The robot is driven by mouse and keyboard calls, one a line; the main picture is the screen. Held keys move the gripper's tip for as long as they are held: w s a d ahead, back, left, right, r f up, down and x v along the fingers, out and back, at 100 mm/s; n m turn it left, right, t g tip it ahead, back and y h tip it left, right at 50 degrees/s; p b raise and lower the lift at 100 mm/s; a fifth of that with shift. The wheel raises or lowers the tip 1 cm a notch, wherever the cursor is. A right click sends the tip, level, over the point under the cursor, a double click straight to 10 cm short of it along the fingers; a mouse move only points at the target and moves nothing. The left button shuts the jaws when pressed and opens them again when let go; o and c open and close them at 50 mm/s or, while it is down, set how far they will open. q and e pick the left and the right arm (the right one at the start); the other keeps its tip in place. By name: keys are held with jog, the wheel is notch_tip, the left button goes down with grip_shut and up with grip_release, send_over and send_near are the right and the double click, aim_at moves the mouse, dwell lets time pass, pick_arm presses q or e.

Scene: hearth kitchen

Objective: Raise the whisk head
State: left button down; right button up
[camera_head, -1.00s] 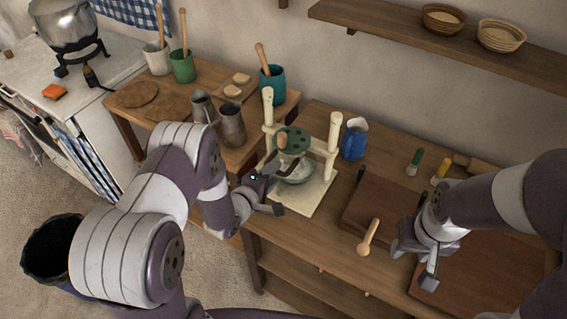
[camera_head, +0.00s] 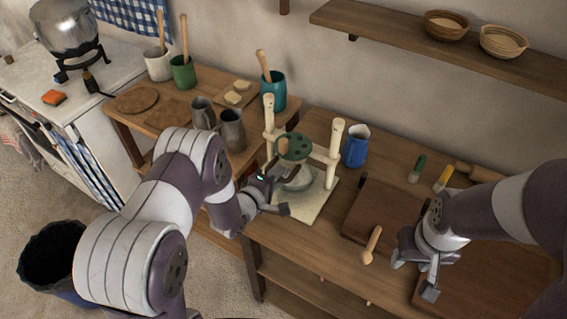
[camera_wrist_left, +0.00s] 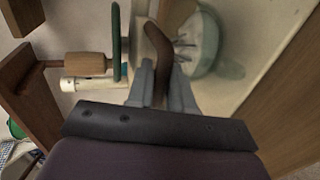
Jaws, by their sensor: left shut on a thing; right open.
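The whisk stand has a cream base (camera_head: 312,210), two cream posts (camera_head: 336,140) and a green wheel (camera_head: 299,149) with a wooden knob (camera_head: 283,147). A pale green bowl (camera_head: 301,180) stands on the base. My left gripper (camera_head: 273,188) is at the stand's near left side. In the left wrist view its fingers (camera_wrist_left: 160,75) are shut on a curved brown lever handle (camera_wrist_left: 157,42). Whisk wires (camera_wrist_left: 184,48) show down in the bowl there; the rest of the whisk head is partly hidden. My right gripper (camera_head: 420,278) is open and empty over the right worktop.
A blue jug (camera_head: 356,147) stands right of the stand, and metal mugs (camera_head: 232,130) stand to its left. A wooden-handled tool (camera_head: 371,243) and dark boards (camera_head: 385,212) lie on the right worktop. A shelf (camera_head: 400,35) runs along the wall.

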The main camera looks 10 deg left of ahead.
aim_at(283, 151)
pick_arm(q)
jog(key=shift+r+p, duration=3.1)
jog(key=shift+r, duration=0.65)
jog(key=c, duration=1.4)
grip_release()
jog(key=shift+r, duration=0.1)
jog(key=o, duration=0.4)
jog(key=shift+s, duration=0.25)
jog(key=p+v, duration=0.3)
jog(key=v, duration=0.3)
jog(key=shift+s+p, duration=0.25)
jog(key=shift+p, duration=0.1)
jog(key=shift+a+r, duration=0.1)
